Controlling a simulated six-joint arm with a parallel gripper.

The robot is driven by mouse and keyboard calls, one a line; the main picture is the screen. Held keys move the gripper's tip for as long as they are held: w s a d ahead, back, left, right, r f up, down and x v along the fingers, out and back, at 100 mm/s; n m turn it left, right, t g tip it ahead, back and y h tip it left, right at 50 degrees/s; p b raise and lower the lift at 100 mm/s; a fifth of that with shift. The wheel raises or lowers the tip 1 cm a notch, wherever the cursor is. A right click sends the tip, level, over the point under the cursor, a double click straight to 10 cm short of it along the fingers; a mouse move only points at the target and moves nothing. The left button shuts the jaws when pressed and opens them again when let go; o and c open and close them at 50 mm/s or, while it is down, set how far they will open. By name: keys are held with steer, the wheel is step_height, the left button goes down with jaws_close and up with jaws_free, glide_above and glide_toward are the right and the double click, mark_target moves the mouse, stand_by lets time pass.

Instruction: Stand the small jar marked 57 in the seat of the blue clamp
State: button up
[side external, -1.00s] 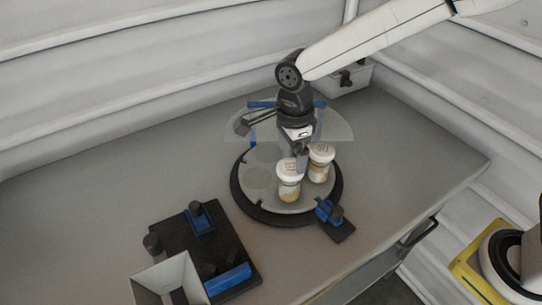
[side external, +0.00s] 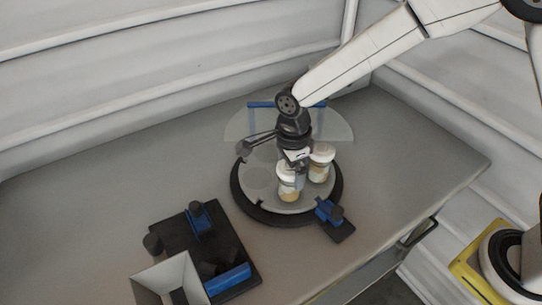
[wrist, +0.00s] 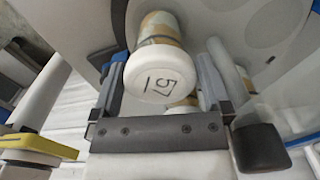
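The small jar marked 57 (wrist: 160,75) has a white lid and a tan-banded body. In the wrist view its lid faces me between my two fingers. My gripper (side external: 296,168) is low over the turntable, around this jar (side external: 289,182), which stands on the clear round plate. In the wrist view my gripper (wrist: 165,70) looks open, with a finger on each side of the jar; contact is hard to judge. A black base (side external: 178,235) at the lower left carries a blue block (side external: 199,217) and a blue bar (side external: 228,279), seemingly the clamp; its seat is unclear.
A second white-lidded jar (side external: 321,162) stands close on the right. The round turntable (side external: 243,205) has a black rim. A blue and black piece (side external: 328,211) sits at its front right edge. A clear upright panel with a blue frame is behind. A pale open-topped hopper (side external: 160,281) stands lower left.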

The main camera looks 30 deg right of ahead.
steer(key=c, duration=0.7)
steer(key=shift+o, duration=0.2)
steer(key=shift+r, duration=0.1)
steer(key=shift+r, duration=2.45)
steer(key=s+a+n, duration=0.2)
steer(key=a+n, duration=0.2)
steer(key=a, duration=0.6)
steer(key=s+a+r+n, duration=0.1)
steer(key=s+a+n, duration=0.2)
steer(key=a, duration=0.7)
steer(key=shift+a+r+n, duration=0.15)
steer(key=shift+a+n, duration=0.25)
steer(key=shift+n, duration=0.6)
